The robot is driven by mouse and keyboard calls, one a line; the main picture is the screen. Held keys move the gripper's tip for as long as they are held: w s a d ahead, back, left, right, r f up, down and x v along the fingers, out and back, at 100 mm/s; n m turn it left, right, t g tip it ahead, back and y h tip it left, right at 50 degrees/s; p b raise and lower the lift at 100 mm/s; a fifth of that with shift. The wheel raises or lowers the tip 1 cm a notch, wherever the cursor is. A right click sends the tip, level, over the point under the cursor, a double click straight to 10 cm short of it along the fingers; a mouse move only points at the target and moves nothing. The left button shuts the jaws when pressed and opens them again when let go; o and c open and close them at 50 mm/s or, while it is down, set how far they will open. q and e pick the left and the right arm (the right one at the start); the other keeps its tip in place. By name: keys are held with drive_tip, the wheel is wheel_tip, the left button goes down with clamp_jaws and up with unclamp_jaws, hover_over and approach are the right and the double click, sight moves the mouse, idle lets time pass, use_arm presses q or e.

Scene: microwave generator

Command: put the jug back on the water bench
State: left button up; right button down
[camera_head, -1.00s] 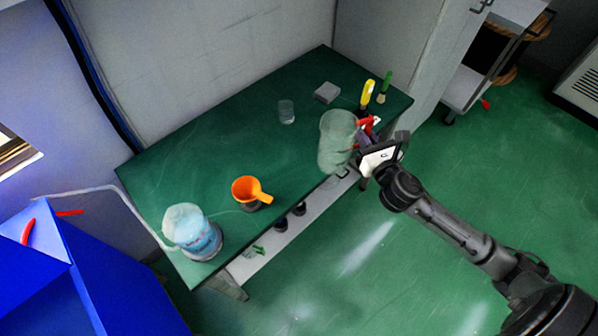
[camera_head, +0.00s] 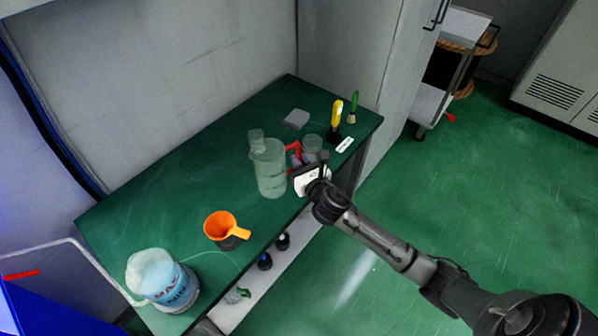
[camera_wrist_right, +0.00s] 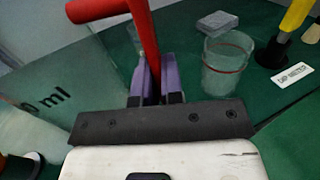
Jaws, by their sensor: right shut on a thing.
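The jug (camera_head: 270,172) is clear and greenish with a red handle. It is upright over the middle of the green bench (camera_head: 190,180); I cannot tell if its base touches the top. My right gripper (camera_head: 298,160) comes from the right and is shut on the red handle. In the right wrist view, the purple fingers (camera_wrist_right: 151,84) hold the handle (camera_wrist_right: 143,40) and the jug wall (camera_wrist_right: 50,100) with "0 ml" lettering fills the left. The left gripper is not in view.
A beaker (camera_head: 313,146) stands just right of the jug, another (camera_head: 256,138) behind it. A grey block (camera_head: 296,118) and yellow (camera_head: 336,115) and green (camera_head: 353,105) tools are at the far end. An orange funnel (camera_head: 221,225) and a water container (camera_head: 162,280) stand at the near left.

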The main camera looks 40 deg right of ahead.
wheel_tip(320, 180, down, 4)
drive_tip(key=shift+b, duration=1.15)
drive_tip(key=shift+r, duration=0.1)
drive_tip(key=shift+f, duration=0.2)
drive_tip(key=c, duration=1.3)
unclamp_jaws()
drive_tip(key=shift+o, duration=0.2)
